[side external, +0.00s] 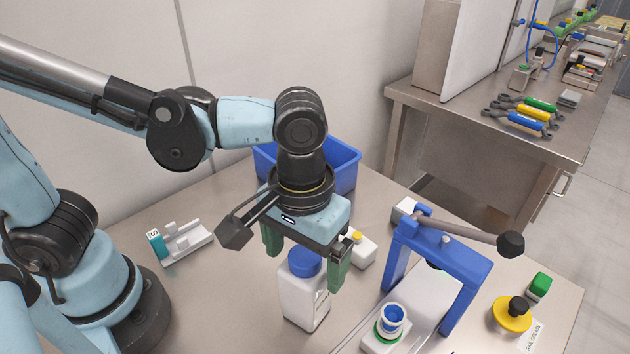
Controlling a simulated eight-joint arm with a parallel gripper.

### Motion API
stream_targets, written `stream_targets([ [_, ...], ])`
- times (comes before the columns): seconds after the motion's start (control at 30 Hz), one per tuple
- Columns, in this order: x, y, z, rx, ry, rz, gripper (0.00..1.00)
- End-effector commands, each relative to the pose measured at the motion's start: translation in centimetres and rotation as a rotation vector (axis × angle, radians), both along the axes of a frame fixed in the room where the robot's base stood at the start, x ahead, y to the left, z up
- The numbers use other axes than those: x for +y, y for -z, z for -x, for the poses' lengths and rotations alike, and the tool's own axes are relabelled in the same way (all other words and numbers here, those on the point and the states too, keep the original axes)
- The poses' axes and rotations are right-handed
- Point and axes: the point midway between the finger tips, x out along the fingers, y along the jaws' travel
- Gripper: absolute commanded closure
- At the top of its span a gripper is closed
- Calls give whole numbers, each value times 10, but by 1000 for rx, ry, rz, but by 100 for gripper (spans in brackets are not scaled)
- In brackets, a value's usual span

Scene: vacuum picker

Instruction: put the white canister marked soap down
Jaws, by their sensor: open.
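A white canister (303,302) with a blue cap stands upright on the steel table (235,310), as far as this view shows. Part of a label shows on its right side, but I cannot read it. My gripper (304,269) points down over the canister, with its two green fingers apart. One finger is left of the cap and the other is to its right. The gripper is open, and I see no clear contact between the fingers and the canister.
A blue bin (343,168) stands behind my gripper. A small white bottle with a yellow cap (361,250) is close behind the right finger. A blue frame with a lever (468,262) and a blue-topped fixture (388,330) stand right. A white holder (187,242) lies left.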

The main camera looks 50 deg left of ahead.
Motion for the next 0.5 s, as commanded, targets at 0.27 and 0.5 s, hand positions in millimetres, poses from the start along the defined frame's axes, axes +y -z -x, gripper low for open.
stream_targets([
  [0.27, -2, 28, 0, -2, 0, 0, 6],
  [0.5, -2, 32, 0, -3, 0, 0, 6],
])
